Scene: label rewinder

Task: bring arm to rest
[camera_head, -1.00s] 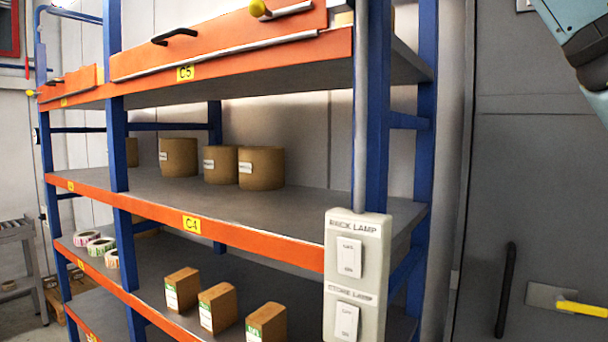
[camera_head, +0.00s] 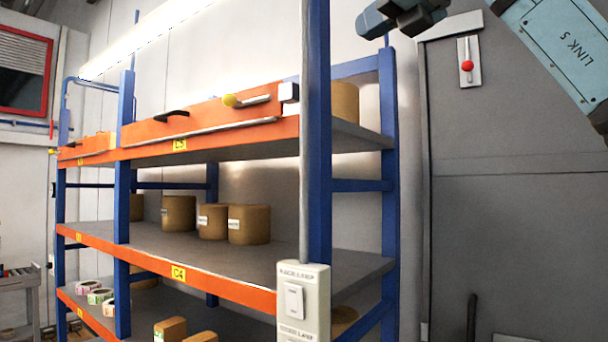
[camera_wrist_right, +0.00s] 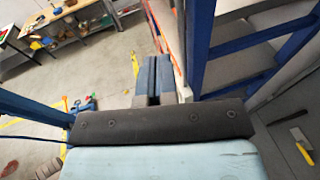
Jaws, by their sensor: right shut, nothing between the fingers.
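My right gripper (camera_head: 374,22) is at the top of the head view, dark blue-grey and shut, in front of the wall right of the rack's upper post. My right arm (camera_head: 560,50), marked LINK 5, comes in at the top right corner. In the right wrist view the two fingers of the right gripper (camera_wrist_right: 152,72) lie side by side with nothing held. The blue rack posts and orange shelf edges are close to them in that picture. My left gripper is not in view.
A workbench (camera_wrist_right: 70,20) shows in the wrist view.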

